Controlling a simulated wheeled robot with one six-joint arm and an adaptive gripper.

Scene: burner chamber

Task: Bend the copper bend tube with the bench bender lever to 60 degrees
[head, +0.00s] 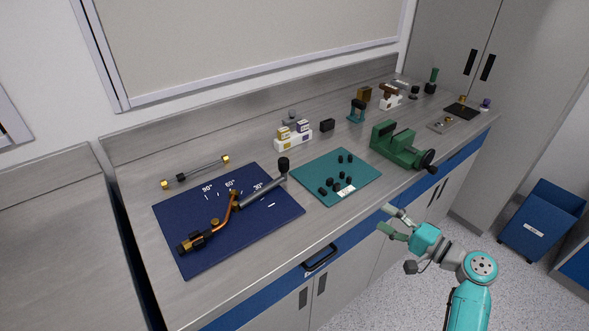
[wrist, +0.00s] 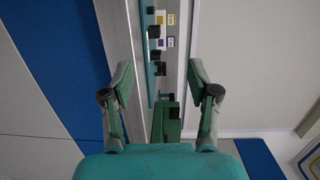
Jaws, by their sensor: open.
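The bench bender lies on a dark blue mat (head: 168,222) at the left of the bench. Its grey lever (head: 262,191) slants up and right, past the 30° mark, and ends in a black knob (head: 283,162) near the mat's far right edge. The copper bend tube (head: 228,212) runs from a dark and copper-coloured clamp block (head: 190,243) to the lever's inner end; its exact bend is too small to tell. Marks for 90°, 60° and 30° are printed on the mat. My gripper (head: 385,218) is open and empty, off the bench's front edge, well right of the lever. Its two fingers show apart in the wrist view (wrist: 160,74).
A teal mat (head: 312,187) with several small black parts lies right of the bender. A green vise (head: 398,146) stands near the front edge. A rod with brass ends (head: 196,173) lies behind the blue mat. A black drawer handle (head: 319,258) juts from the front.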

